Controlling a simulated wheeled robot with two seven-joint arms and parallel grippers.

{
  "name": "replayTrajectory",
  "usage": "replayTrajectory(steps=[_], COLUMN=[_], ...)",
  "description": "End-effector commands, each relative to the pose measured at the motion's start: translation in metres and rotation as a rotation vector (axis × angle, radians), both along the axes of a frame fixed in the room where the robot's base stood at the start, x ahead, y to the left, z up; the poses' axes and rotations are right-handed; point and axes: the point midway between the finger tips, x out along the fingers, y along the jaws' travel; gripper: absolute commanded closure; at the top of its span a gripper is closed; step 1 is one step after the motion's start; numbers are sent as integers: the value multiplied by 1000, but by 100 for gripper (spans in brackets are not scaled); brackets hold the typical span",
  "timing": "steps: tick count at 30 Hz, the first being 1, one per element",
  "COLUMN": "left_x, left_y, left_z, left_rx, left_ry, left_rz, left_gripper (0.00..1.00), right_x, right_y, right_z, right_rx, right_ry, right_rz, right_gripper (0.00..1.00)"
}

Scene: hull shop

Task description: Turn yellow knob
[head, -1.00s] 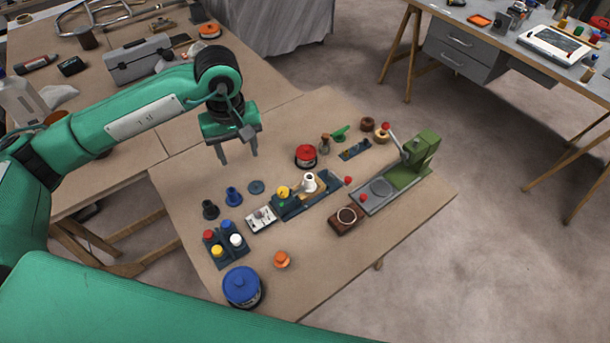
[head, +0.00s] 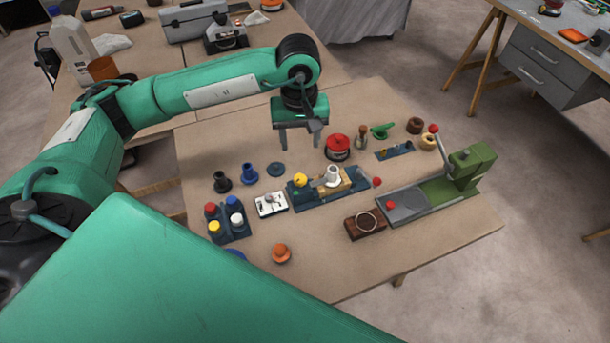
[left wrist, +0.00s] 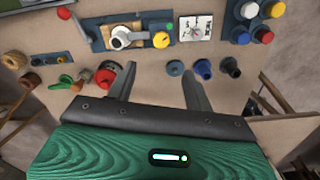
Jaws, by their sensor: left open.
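The yellow knob (head: 300,180) is a round ball on the left end of a dark blue fixture plate (head: 322,193) near the middle of the table. A small green spot is beside it. In the left wrist view the knob (left wrist: 161,40) shows beyond the fingertips, near their midline. My left gripper (head: 298,147) is open and empty, pointing down above the table on the far side of the knob, apart from it. The open fingers also show in the left wrist view (left wrist: 159,76). My right gripper is not in view.
On the plate beside the knob stands a white spout-like part (head: 332,175). A white switch panel (head: 270,204) lies left of the plate. A red-lidded tin (head: 338,147) stands behind it, and a green press (head: 468,168) is at right. Blue and black pegs stand at left.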

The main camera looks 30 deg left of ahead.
Motion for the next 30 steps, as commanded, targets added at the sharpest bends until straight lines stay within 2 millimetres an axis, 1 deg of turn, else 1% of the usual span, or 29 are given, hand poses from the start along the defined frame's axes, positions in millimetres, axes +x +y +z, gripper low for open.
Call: replayTrajectory(steps=[5, 12, 18, 21, 24, 30], left_x=[-2, -2, -1, -1, -1, -1], left_y=[0, 0, 0, 0, 0, 0], left_z=[-25, -76, -111, -123, -129, -133], left_rx=[1, 1, 1, 0, 0, -1], left_ry=[6, 7, 4, 4, 1, 1], left_rz=[0, 1, 1, 1, 0, -1], left_gripper=[48, 48, 48, 48, 48, 48], right_x=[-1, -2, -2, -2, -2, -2], right_y=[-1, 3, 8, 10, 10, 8], right_z=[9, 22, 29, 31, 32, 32], right_rx=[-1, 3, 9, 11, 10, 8], right_ry=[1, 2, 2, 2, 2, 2], right_rz=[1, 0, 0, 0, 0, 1], right_gripper=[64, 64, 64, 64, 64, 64])
